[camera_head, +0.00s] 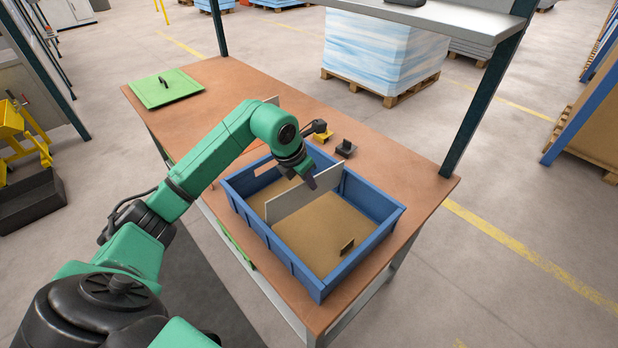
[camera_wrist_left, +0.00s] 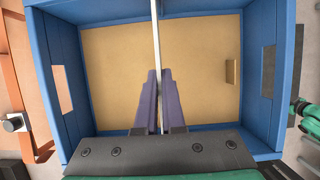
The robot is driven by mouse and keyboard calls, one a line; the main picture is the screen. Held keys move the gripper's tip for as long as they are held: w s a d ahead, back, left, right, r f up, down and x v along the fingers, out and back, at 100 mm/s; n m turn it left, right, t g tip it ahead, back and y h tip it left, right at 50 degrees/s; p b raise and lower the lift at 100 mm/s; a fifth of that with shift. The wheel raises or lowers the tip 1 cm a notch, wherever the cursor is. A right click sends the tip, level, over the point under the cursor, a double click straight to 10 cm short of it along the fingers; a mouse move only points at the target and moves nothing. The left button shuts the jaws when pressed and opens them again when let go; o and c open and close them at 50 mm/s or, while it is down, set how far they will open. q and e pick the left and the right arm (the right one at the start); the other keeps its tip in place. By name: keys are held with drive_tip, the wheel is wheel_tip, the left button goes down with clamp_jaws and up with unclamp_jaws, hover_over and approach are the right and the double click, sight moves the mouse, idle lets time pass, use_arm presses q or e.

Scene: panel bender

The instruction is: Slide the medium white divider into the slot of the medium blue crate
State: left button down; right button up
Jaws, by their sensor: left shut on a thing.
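The blue crate (camera_head: 284,261) stands on the brown table. The white divider (camera_head: 300,199) is upright across the middle of the crate, between its two long walls. Its top edge shows above the rim on the near side. My left gripper (camera_head: 308,181) is shut on the divider's upper edge. In the left wrist view the purple-grey fingers (camera_wrist_left: 158,103) close on both sides of the thin divider (camera_wrist_left: 156,45), which runs to the crate's far wall (camera_wrist_left: 200,6). The slots and the divider's lower edge are not clear. My right gripper is not in the head view.
A small brown tab (camera_head: 346,246) is inside the crate at its right end. Behind the crate are a black block (camera_head: 346,149), a yellow-and-black item (camera_head: 322,135) and a pale panel (camera_head: 360,174). A green lid (camera_head: 166,88) lies at the table's far left.

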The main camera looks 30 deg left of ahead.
sight(308, 200)
use_arm(q)
drive_tip(key=shift+s+f+b, duration=0.15)
drive_tip(key=shift+f+b, duration=0.15)
drive_tip(key=shift+f, duration=0.35)
drive_tip(key=shift+s+f+b, duration=0.2)
drive_tip(key=shift+f+b, duration=0.65)
drive_tip(key=shift+f, duration=0.35)
drive_tip(key=shift+f+b, duration=0.7)
drive_tip(key=shift+f, duration=0.15)
drive_tip(key=shift+f+b, duration=0.3)
drive_tip(key=shift+f, duration=0.1)
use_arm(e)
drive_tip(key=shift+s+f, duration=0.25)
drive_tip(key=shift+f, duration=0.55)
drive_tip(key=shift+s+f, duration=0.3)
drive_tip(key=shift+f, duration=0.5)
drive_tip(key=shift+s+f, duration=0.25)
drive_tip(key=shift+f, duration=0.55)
use_arm(q)
drive_tip(key=shift+f, duration=0.1)
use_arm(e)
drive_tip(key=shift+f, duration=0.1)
use_arm(q)
drive_tip(key=shift+f+b, duration=0.2)
drive_tip(key=shift+b, duration=0.1)
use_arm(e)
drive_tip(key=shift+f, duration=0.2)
